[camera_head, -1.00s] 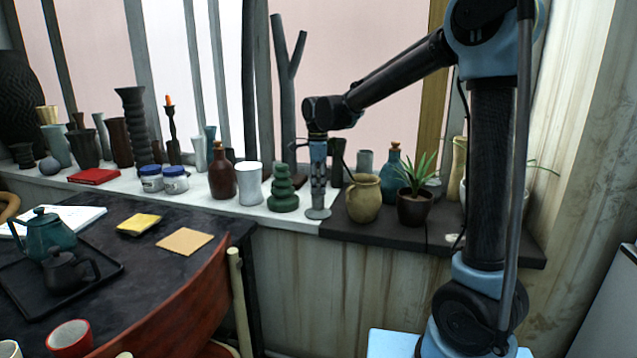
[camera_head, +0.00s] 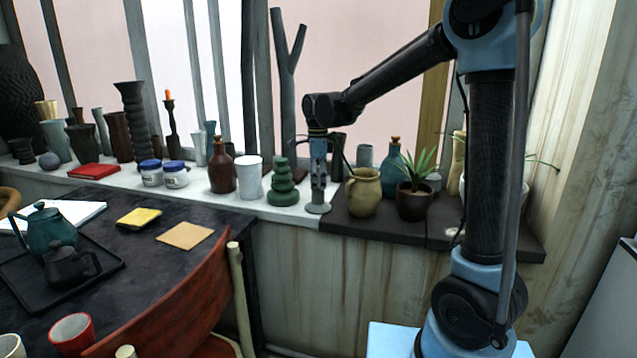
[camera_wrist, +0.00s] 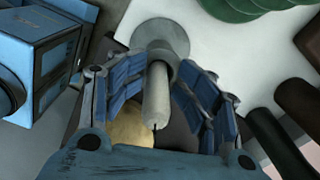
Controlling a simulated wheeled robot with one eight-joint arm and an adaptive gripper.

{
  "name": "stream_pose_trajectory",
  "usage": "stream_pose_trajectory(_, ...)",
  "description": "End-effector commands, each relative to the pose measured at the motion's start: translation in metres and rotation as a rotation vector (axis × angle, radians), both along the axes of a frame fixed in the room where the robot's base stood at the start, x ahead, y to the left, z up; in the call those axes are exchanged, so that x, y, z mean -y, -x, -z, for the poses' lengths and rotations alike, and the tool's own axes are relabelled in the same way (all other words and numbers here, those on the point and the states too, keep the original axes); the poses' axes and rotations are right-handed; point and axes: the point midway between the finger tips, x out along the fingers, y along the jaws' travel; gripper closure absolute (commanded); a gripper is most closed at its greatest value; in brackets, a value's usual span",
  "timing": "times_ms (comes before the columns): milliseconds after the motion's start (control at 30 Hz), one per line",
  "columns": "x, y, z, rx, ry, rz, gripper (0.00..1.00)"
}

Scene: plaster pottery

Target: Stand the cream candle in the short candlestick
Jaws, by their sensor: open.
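The cream candle (camera_wrist: 155,100) stands in the short grey candlestick (camera_wrist: 163,36) in the wrist view, its lower end at the socket and its wick end toward the camera. The candlestick's round foot (camera_head: 318,209) rests at the right end of the white sill board in the head view. My gripper (camera_wrist: 164,74) is open, with one finger on each side of the candle. In the head view my gripper (camera_head: 319,188) hangs straight down over the candlestick and mostly hides the candle. I cannot tell whether a finger touches the candle.
A green stacked vase (camera_head: 282,187) stands close on the left. An ochre jug (camera_head: 363,193) and a potted plant (camera_head: 415,204) stand on the right. A tall dark candlestick with an orange candle (camera_head: 169,96) is farther left. A forked grey branch piece (camera_head: 287,80) rises behind.

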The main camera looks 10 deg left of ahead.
Motion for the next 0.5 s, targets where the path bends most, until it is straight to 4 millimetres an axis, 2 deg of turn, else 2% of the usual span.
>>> stream_pose_trajectory(500, 0.0004, 0.0012, -0.0016, 0.003, 0.000, 0.001, 0.62)
